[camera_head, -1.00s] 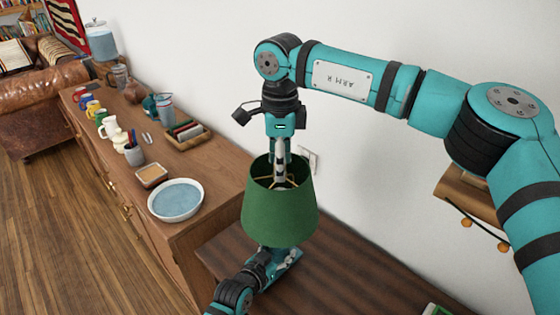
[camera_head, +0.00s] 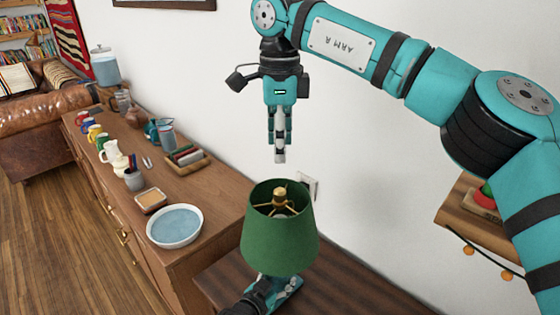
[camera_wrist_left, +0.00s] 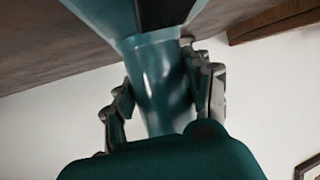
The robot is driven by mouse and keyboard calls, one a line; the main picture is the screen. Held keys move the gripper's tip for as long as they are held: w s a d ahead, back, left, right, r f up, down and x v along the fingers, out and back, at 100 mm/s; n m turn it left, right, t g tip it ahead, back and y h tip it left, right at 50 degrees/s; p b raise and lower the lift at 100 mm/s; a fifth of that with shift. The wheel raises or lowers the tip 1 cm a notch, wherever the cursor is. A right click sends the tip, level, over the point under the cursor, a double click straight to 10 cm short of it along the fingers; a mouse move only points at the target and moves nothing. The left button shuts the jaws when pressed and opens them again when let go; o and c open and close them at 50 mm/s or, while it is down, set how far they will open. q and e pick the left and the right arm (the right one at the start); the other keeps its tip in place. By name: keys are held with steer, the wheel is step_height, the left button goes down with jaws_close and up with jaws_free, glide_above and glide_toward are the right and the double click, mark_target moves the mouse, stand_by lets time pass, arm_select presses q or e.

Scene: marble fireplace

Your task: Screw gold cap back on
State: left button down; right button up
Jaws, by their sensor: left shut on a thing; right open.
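A lamp with a green shade (camera_head: 280,240) stands upright on the dark wood surface (camera_head: 222,280). The small gold cap (camera_head: 279,194) sits at the centre of the shade's wire frame, inside the open top. My left gripper (camera_head: 284,291) is low under the shade, shut on the lamp. The shade hides its contact point in the head view. The left wrist view shows its fingers (camera_wrist_left: 162,100) on both sides of a glossy teal part.
A wooden sideboard at left holds a blue-white dish (camera_head: 175,226), a small square tray (camera_head: 151,200), a pen cup (camera_head: 134,179) and several mugs. The white wall is close behind the lamp. A wooden shelf (camera_head: 452,212) stands at right beneath my right arm.

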stand_by(0.3)
arm_select(q)
steer(key=shift+c, duration=2.4)
jaws_free()
steer(key=v, duration=1.2)
